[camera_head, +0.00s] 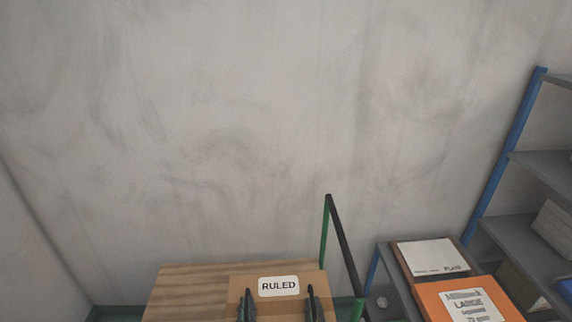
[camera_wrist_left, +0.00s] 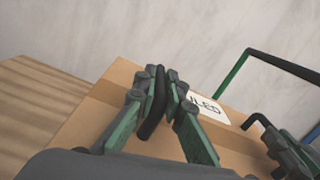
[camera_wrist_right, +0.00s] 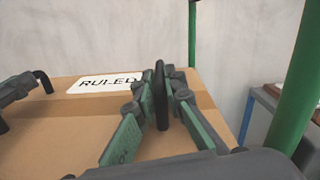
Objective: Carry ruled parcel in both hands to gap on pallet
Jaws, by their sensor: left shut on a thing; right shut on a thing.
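The ruled parcel (camera_head: 237,283) is a brown cardboard box with a white "RULED" label, low in the head view, in front of a wooden surface. My left gripper (camera_head: 246,293) is shut on a black grip piece at the parcel's left part; the parcel (camera_wrist_left: 115,75) and the left gripper (camera_wrist_left: 158,72) also show in the left wrist view. My right gripper (camera_head: 313,290) is shut on a like black piece at its right part, seen too in the right wrist view (camera_wrist_right: 160,68). Whether the parcel is lifted or resting, I cannot tell. I cannot make out a pallet gap.
The wooden surface (camera_head: 185,288) spreads left of the parcel. A green frame with a black top bar (camera_head: 340,235) stands close to its right. Further right, a grey shelf holds a "PLAIN" package (camera_head: 432,257) and an orange "LARGE" package (camera_head: 470,302). A blue-posted rack (camera_head: 507,155) stands behind.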

